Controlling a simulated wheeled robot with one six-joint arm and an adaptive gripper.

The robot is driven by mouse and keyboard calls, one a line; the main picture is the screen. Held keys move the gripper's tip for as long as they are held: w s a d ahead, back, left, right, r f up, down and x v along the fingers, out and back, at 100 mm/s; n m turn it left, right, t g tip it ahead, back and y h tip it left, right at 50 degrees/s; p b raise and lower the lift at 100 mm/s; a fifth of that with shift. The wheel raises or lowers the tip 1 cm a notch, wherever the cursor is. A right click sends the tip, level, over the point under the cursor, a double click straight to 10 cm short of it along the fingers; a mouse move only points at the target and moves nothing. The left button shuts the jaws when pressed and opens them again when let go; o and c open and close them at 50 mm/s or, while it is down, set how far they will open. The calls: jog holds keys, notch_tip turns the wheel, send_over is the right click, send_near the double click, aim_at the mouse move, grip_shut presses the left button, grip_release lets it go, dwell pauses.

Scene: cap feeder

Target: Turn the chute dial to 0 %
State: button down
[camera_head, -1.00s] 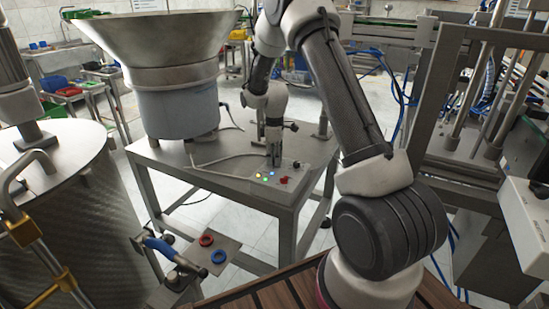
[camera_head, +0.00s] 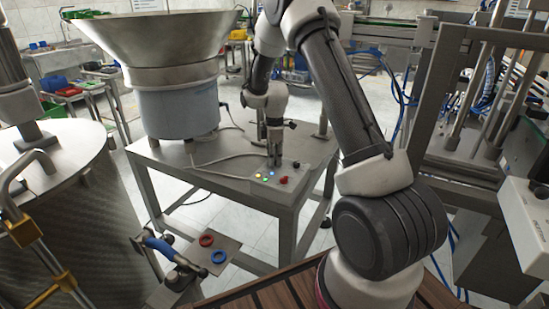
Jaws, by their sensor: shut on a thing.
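My gripper (camera_head: 274,160) points straight down at the control box (camera_head: 290,170) on the steel table. Its fingers are shut on the chute dial, which they hide, so its pointer and setting cannot be read. Small lit buttons, yellow, green and blue (camera_head: 271,173), sit on the box just in front of the fingers. A red knob (camera_head: 283,180) is to their right. A small dark knob (camera_head: 296,165) is right of the fingers.
The large metal feeder bowl (camera_head: 150,40) on its grey drum (camera_head: 178,108) stands left of my gripper on the steel table (camera_head: 165,155). A grey cable (camera_head: 215,158) runs to the box. A small panel with red and blue rings (camera_head: 218,257) is in front. A metal frame stands at right.

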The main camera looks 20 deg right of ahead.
aim_at(275, 159)
jog(key=shift+w, duration=0.1)
jog(key=c, duration=1.2)
grip_release()
jog(key=shift+c, duration=0.2)
notch_tip(275, 159, up, 12)
